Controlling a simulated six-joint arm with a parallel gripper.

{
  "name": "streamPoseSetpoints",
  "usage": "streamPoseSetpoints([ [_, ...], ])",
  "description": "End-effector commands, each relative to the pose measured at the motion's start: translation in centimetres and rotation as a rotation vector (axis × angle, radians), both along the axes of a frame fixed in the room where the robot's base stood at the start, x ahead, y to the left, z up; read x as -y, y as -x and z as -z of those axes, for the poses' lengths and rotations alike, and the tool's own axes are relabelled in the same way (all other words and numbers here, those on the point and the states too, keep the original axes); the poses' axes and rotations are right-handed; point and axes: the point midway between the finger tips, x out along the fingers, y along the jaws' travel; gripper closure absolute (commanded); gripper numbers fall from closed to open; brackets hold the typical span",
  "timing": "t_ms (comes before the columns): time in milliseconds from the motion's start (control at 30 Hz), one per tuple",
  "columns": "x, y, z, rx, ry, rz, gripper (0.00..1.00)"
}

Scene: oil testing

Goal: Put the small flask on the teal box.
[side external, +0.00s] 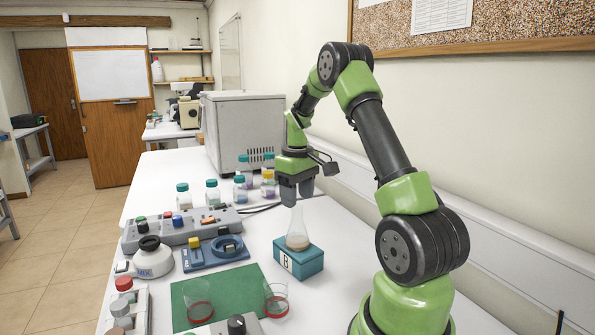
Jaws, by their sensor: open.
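The small flask (297,236) is a clear conical flask with some pale brownish liquid at its bottom. It stands upright on top of the teal box (300,265), which has a white label with the letter B on its front. The box sits on the white bench. My gripper (296,199) is above and slightly behind the flask, pointing down. It is open and empty, and its fingers are close to the top of the flask neck. From this angle I cannot tell whether they touch the neck.
A grey device (185,230) with coloured caps and a blue holder (214,252) are further left. Several capped bottles (240,188) stand behind, before a large grey machine (243,130). Bench right of the box is clear.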

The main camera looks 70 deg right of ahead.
Motion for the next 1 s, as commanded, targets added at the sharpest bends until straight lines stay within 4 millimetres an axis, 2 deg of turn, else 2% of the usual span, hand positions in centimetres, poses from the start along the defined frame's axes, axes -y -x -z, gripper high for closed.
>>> streamPoseSetpoints([
  [33,0.1,-0.1,-1.4,0.005,0.006,0.001,0.45],
  [200,0.0,0.0,-5.0,0.005,0.004,0.001,0.45],
  [467,-0.2,-0.1,-7.9,0.005,0.003,-0.001,0.45],
  [567,-1.7,-0.5,-9.2,0.028,0.014,-0.007,0.45],
  [667,-5.4,-1.1,-11.3,0.089,0.037,-0.016,0.45],
  [767,-10.6,-1.1,-13.6,0.18,0.051,-0.021,0.45],
  [800,-12.8,-0.7,-14.3,0.222,0.05,-0.022,0.45],
  [867,-15.9,0.2,-15.2,0.285,0.045,-0.02,0.45],
  [1000,-22.1,3.4,-16.0,0.428,-0.008,-0.011,0.45],
])
